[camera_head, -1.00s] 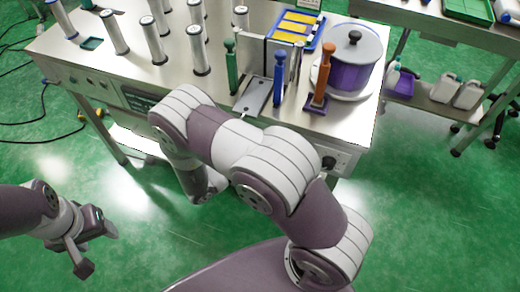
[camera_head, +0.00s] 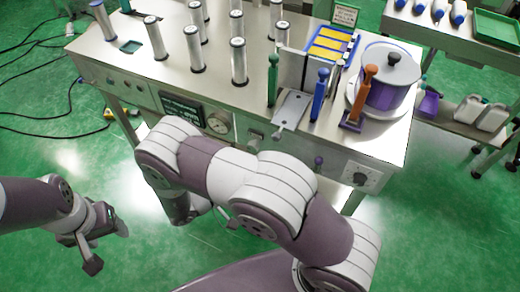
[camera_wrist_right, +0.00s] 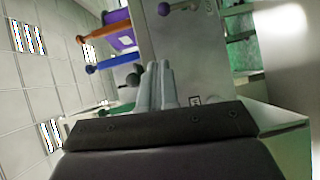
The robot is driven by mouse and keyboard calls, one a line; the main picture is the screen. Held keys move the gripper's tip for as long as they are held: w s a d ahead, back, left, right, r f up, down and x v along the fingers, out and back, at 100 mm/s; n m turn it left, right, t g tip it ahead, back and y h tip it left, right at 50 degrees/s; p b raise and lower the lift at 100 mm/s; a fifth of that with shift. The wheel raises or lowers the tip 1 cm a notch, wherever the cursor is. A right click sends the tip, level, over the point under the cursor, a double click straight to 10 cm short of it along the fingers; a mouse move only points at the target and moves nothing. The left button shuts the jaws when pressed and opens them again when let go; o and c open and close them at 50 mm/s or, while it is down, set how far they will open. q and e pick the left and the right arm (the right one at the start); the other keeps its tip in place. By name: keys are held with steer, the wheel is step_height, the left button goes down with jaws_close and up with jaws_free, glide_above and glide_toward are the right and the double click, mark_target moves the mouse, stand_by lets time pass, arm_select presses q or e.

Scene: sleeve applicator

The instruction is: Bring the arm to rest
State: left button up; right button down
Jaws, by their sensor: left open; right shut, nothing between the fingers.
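My right arm (camera_head: 228,178) is bent in front of the workbench in the head view, with its forearm pointing down. Its gripper is mostly hidden behind the arm there. In the right wrist view the right gripper (camera_wrist_right: 159,84) has its fingers together, with nothing between them. The bench front and the coloured handles show beyond them. My left gripper (camera_head: 107,247) is open and empty above the green floor at the lower left, apart from the bench.
The workbench (camera_head: 160,68) carries several upright metal cylinders, a green handle (camera_head: 272,80), a blue handle (camera_head: 320,93), an orange handle (camera_head: 361,92) and a lidded purple pot (camera_head: 388,82). A shelf unit (camera_head: 445,117) stands at right. Floor between the left gripper and bench is clear.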

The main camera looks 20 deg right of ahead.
steer(key=w+a+f+m+t+y, duration=0.1)
steer(key=w+a+f+t+y, duration=0.3)
steer(key=f, duration=0.3)
steer(key=w+a+f+g+y, duration=0.1)
steer(key=w+a+f+y, duration=0.1)
steer(key=a+y, duration=0.75)
steer(key=s+d+r+n+g+y, duration=0.2)
steer(key=s+d+r+g+y, duration=0.3)
steer(key=s+d+r, duration=0.55)
steer(key=d+r+p, duration=0.2)
steer(key=r+p, duration=0.5)
steer(key=r, duration=0.3)
steer(key=d+r+m+t+h+p, duration=0.1)
steer(key=d+r+p, duration=0.1)
steer(key=r+p, duration=0.5)
step_height(320, 180, up, 3)
steer(key=shift+s, duration=0.45)
